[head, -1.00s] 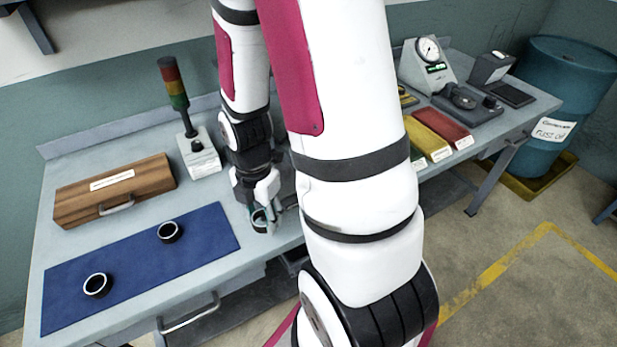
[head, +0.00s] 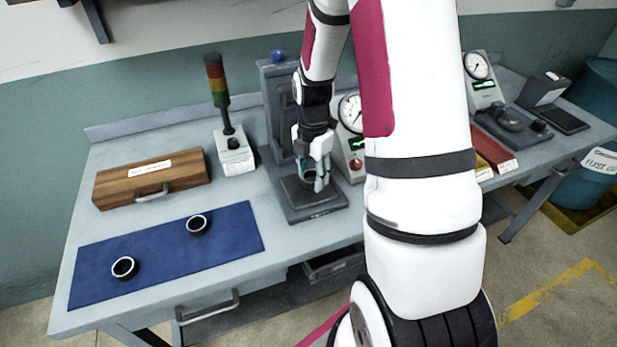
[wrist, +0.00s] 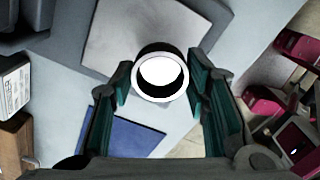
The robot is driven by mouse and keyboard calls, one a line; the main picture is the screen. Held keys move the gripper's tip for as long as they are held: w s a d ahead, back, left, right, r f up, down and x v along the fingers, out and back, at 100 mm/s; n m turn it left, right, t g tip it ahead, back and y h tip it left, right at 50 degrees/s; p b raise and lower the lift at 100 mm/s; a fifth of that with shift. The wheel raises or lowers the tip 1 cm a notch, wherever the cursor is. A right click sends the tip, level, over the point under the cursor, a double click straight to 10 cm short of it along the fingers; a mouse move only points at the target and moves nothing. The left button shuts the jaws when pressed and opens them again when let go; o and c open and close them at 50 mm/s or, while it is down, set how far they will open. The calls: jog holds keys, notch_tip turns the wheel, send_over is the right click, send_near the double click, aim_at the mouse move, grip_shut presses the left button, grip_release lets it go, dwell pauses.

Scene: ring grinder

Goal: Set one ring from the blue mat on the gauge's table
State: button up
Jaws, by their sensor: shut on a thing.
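My gripper (head: 315,178) is shut on a dark ring with a bright rim; in the wrist view the held ring (wrist: 162,76) sits between the two fingertips. In the head view the ring appears over the square grey plate (head: 318,209) of a column stand (head: 275,90). In the wrist view the plate (wrist: 125,40) lies beyond the ring, and I cannot tell the height between them. The blue mat (head: 165,255) bears two more rings, one nearer (head: 124,268) and one farther (head: 197,225). A dial unit (head: 350,113) stands beside the column, partly hidden by my arm.
A wooden case (head: 150,178) and a signal lamp (head: 217,82) stand behind the mat. A second dial instrument (head: 481,80), coloured trays (head: 495,155) and a dark device (head: 510,122) are at the right. The bench between mat and stand is clear.

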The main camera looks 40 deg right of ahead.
jog(key=shift+w+d+f, duration=0.1)
jog(key=shift+w+d, duration=0.1)
jog(key=shift+w, duration=0.45)
jog(key=shift+w+d+f, duration=0.1)
jog(key=shift+w+d, duration=0.05)
jog(key=shift+w, duration=0.45)
jog(key=shift+f, duration=1.65)
jog(key=shift+f, duration=0.1)
jog(key=o, duration=1.2)
